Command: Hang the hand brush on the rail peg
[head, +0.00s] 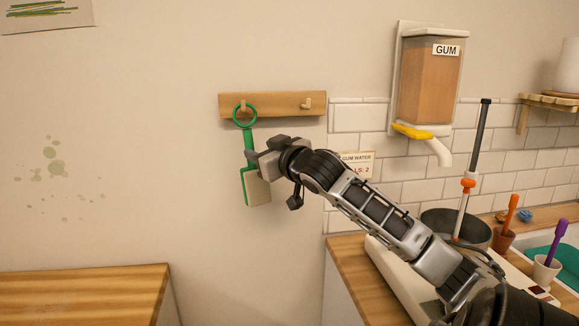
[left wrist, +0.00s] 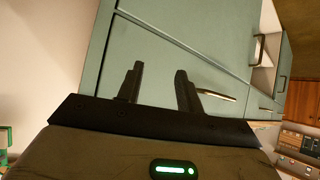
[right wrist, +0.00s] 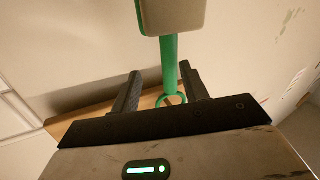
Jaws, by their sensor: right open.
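The hand brush (head: 257,187) has a green handle with a ring at the top and a pale head at the bottom. Its ring (head: 245,117) lies over the left peg of the wooden rail (head: 275,104) and appears to be around it. The brush hangs slightly tilted against the wall. My right gripper (head: 250,157) is at the handle, below the ring. In the right wrist view my right gripper (right wrist: 160,68) is open, with the green handle (right wrist: 168,62) between its fingers. My left gripper (left wrist: 158,68) is open and empty, seen only in the left wrist view.
The rail's right peg (head: 307,103) is bare. A gum dispenser (head: 430,85) is on the wall at right, above a counter with a dark pot (head: 455,225) and cups. A wooden counter (head: 80,295) at lower left is clear. A green cabinet (left wrist: 190,40) faces my left gripper.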

